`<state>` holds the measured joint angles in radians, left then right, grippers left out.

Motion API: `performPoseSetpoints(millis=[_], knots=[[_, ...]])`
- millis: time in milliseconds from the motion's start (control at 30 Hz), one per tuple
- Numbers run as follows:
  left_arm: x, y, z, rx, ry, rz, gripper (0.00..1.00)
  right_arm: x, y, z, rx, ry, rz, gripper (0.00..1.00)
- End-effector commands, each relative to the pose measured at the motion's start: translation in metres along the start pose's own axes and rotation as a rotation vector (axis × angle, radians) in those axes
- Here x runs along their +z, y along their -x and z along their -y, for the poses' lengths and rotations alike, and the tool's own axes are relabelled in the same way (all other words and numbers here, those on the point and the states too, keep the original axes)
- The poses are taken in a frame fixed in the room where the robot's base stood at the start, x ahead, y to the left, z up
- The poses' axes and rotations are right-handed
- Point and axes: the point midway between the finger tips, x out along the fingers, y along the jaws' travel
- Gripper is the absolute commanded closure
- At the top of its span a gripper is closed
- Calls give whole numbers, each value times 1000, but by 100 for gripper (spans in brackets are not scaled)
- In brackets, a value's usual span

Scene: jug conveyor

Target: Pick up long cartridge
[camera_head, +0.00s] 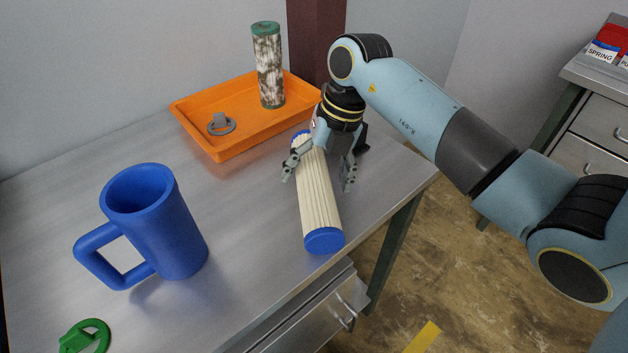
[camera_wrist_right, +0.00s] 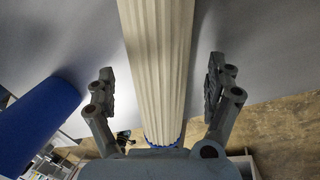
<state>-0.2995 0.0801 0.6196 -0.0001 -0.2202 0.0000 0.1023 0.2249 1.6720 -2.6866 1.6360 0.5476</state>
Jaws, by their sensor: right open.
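The long cartridge (camera_head: 318,200) is cream, pleated and has blue end caps. It lies on the metal table near its right edge, its near end cap close to the front edge. It also fills the middle of the right wrist view (camera_wrist_right: 160,60). My right gripper (camera_head: 320,178) is open over the cartridge, with one finger on each side of it. In the right wrist view a gap shows between each finger and the cartridge. Part of the cartridge's far half is hidden behind the gripper. My left gripper is not in view.
A blue jug (camera_head: 172,235) stands left of the cartridge. An orange tray (camera_head: 222,152) behind it holds an upright dirty cartridge (camera_head: 268,70) with green caps and a grey ring-shaped part (camera_head: 221,124). A green part (camera_head: 88,336) lies at the front left. The table (camera_head: 245,205) is bare between jug and cartridge.

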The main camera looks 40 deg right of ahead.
Motion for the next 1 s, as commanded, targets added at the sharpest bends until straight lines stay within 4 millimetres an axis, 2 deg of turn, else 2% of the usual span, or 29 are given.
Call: performPoseSetpoints(millis=[167,400,900,1000], knots=[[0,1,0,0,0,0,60,0,-20,-1,1,0,-1,13],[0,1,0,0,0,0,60,0,-21,0,1,0,1,13],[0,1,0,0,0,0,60,0,-21,0,1,0,1,78],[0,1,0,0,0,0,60,0,-21,0,1,0,2,78]])
